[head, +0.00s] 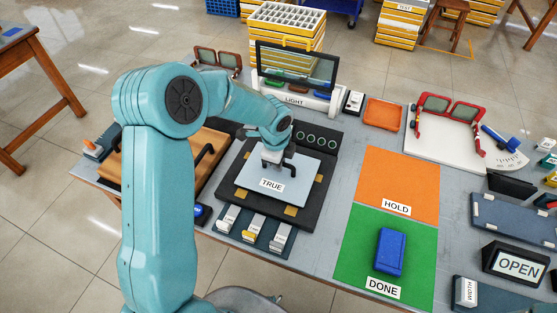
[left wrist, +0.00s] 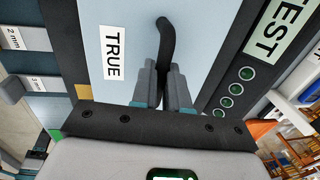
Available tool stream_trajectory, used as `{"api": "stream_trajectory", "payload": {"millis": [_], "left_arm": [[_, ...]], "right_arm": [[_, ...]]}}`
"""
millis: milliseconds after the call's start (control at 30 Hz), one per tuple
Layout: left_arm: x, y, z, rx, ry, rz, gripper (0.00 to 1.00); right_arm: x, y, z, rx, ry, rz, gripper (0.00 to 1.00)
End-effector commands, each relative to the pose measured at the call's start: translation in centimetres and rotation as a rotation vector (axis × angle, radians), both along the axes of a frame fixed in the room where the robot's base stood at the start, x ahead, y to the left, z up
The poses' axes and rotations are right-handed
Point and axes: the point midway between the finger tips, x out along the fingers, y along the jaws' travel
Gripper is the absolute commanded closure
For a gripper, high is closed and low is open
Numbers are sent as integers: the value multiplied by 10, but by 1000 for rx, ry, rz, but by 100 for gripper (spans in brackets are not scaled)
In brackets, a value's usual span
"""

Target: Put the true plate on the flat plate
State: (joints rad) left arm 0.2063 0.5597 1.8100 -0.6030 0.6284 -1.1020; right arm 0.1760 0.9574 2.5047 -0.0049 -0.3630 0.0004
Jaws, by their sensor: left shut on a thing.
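The true plate is a light blue square (head: 302,178) with a TRUE label and a black bent handle. My left gripper (head: 272,158) is shut on that handle, and in the left wrist view the closed fingers (left wrist: 160,88) meet around it (left wrist: 166,38). The true plate is over a dark square plate with gold pads (head: 309,199), which looks like the flat plate. Gold pads show past its edges. I cannot tell whether the two touch or a small gap remains. My right gripper is not in view.
A dark panel with green-ringed dials (head: 318,138) stands just behind the plates. Grey blocks in a blue holder (head: 256,233) lie in front. The orange HOLD mat (head: 397,180) and the green DONE mat (head: 352,250), with a blue case (head: 390,251), are to the right.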

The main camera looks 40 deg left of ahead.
Motion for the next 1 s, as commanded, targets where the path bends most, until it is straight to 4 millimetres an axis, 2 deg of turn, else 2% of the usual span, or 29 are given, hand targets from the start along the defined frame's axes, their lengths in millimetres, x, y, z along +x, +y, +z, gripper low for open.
{"api": "stream_trajectory", "payload": {"millis": [200,233,300,567,667,767,1000], "left_arm": [[1,0,-1,1,-3,0,100],[1,0,-1,1,-3,0,76],[1,0,-1,1,-3,0,56],[-1,0,-3,0,2,0,56],[-1,0,3,1,0,0,56],[-2,0,18,1,-3,1,56],[-11,-3,80,1,-8,0,56]], "right_arm": [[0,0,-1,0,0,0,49],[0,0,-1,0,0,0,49],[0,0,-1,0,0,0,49],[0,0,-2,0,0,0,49],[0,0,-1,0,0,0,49],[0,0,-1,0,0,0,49],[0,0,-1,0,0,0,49]]}}
